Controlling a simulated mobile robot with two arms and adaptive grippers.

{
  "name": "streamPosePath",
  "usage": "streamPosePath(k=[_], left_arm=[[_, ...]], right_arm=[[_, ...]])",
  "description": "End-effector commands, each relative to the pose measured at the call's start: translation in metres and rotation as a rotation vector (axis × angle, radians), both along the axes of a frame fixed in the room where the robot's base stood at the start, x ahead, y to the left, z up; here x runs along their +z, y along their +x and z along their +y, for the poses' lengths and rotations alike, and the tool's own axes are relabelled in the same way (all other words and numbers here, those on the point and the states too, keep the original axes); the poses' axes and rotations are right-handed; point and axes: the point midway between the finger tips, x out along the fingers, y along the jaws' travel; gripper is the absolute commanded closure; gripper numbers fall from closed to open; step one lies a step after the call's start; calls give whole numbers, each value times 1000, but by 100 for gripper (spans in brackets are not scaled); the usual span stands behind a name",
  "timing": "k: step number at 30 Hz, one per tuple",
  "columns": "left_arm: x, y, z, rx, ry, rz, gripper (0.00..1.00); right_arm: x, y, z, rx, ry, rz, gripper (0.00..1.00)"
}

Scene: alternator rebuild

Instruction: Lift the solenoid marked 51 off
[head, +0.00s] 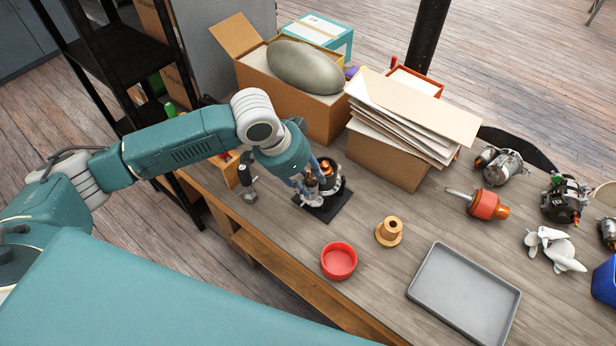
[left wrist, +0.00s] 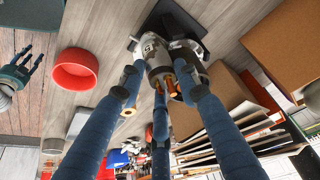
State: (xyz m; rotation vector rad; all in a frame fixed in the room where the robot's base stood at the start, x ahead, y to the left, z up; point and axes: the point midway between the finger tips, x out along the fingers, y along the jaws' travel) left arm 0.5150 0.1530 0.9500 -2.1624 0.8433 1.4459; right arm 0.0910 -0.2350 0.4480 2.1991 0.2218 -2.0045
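A metal unit with copper-coloured parts (head: 326,176) stands on a black square pad (head: 330,209) on the bench. In the left wrist view a silver cylinder (left wrist: 155,52) with a small pale label belongs to it. The marking is too small to read surely, so I cannot confirm the 51. My left gripper (head: 314,186) is down at the unit. In the left wrist view its blue fingers (left wrist: 160,84) are spread around the unit; contact is unclear. My right gripper (left wrist: 22,70) shows only in the left wrist view, fingers apart, with nothing seen in it.
A red bowl (head: 339,261), a tan flanged spool (head: 389,232) and a grey tray (head: 465,294) lie in front and right. Open boxes (head: 300,95) and a paper-filled carton (head: 386,157) stand close behind. Motor parts (head: 499,165) lie at far right. A small metal part (head: 249,184) stands left.

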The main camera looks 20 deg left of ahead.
Motion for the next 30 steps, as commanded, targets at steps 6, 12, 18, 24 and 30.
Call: streamPosePath(k=[6, 12, 18, 24, 30], left_arm=[[1, 0, 0, 0, 0, -1, 100], [1, 1, 0, 0, -1, -2, 100], [2, 1, 0, 0, -1, -2, 100], [2, 1, 0, 0, -1, -3, 100], [3, 1, 0, 0, -1, -3, 100]], right_arm=[[0, 0, 2, -1, 2, 0, 60], [1, 0, 2, -2, 2, 0, 60], [3, 0, 2, -2, 2, 0, 60], [4, 0, 2, -2, 2, 0, 60], [5, 0, 1, -3, 1, 0, 60]])
